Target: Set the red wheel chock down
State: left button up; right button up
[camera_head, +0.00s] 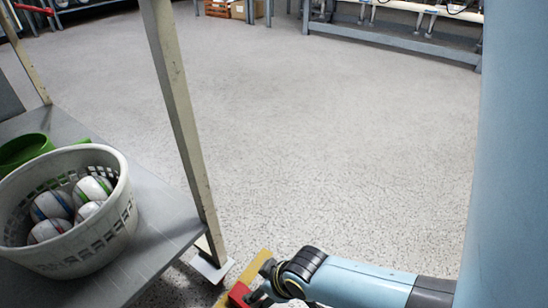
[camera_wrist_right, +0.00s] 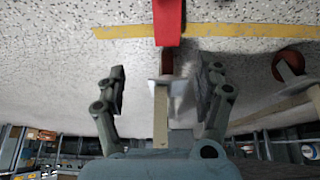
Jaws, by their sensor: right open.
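The red wheel chock (camera_head: 239,294) shows at the bottom edge of the head view, low by the floor and partly hidden by my right gripper (camera_head: 262,291). In the right wrist view the red chock (camera_wrist_right: 168,22) is at the top middle, partly cut off by the frame edge. My right gripper (camera_wrist_right: 166,75) is open there, with its two fingers wide apart. The chock lies beyond the fingertips, in line with the gap, and neither finger appears to touch it. My left gripper is not in view.
A grey metal cart or rack (camera_head: 151,190) stands at left, its post (camera_head: 183,120) ending at a foot plate near my right gripper. A white basket (camera_head: 75,258) of balls sits on it. A yellow floor stripe (camera_wrist_right: 220,30) runs by the chock. Open floor (camera_head: 340,140) lies beyond.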

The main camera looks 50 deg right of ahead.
jog(key=s+r+t, duration=0.1)
jog(key=s+r, duration=0.2)
jog(key=r, duration=0.7)
jog(key=s+d+r+t, duration=0.1)
jog(key=s+r+t, duration=0.1)
jog(key=r, duration=0.8)
jog(key=shift+s+r, duration=0.4)
jog(key=shift+s, duration=0.15)
